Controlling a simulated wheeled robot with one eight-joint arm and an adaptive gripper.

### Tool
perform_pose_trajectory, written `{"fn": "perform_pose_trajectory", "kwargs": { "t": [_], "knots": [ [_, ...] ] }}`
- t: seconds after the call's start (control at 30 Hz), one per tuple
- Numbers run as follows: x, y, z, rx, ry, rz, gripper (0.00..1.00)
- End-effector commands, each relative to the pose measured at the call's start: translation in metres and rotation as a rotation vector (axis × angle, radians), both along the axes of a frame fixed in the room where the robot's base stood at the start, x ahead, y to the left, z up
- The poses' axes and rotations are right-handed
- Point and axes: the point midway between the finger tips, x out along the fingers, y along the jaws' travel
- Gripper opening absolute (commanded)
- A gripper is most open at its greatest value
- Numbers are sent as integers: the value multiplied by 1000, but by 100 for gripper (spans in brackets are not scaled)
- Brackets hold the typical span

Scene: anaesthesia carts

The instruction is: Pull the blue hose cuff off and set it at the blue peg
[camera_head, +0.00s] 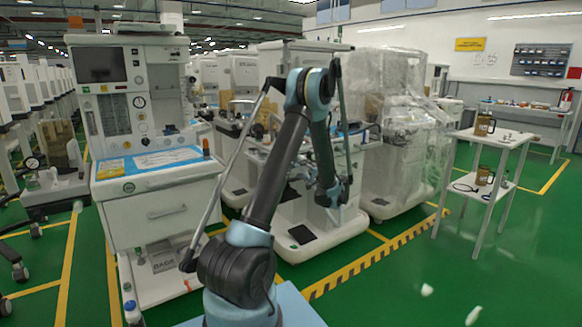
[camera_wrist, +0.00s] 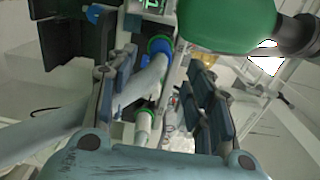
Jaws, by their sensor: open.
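In the wrist view my gripper (camera_wrist: 163,64) is open, with one finger on each side of the picture's middle. A blue hose cuff (camera_wrist: 159,46) shows between and beyond the fingertips, on the end of a pale hose (camera_wrist: 148,84). The hose slants down to the left and is partly behind the left finger. I cannot tell whether a finger touches it. A small blue piece (camera_wrist: 92,14) at the upper left may be the blue peg. In the head view my arm reaches toward the machines in the middle; the cuff cannot be made out there.
A large green rounded body (camera_wrist: 215,25) is close at the upper right of the wrist view. A green cuff (camera_wrist: 144,118) sits below the blue one. A white cart (camera_head: 160,205) stands left in the head view, a small table (camera_head: 490,138) right.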

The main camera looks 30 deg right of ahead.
Motion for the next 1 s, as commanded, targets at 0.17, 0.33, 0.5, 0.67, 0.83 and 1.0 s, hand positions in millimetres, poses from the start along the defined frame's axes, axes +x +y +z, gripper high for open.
{"fn": "perform_pose_trajectory", "kwargs": {
  "t": [0.17, 0.33, 0.5, 0.67, 0.83, 1.0],
  "knots": [
    [2, -3, 0, 0, 0, -4, 48],
    [15, -3, 0, 0, 0, -5, 48],
    [36, -1, 0, 0, 0, -5, 48],
    [55, 0, 0, 0, 0, -5, 48],
    [72, 2, 0, 0, 0, -5, 48],
    [83, 2, 0, 0, 0, -5, 48]
  ]
}}
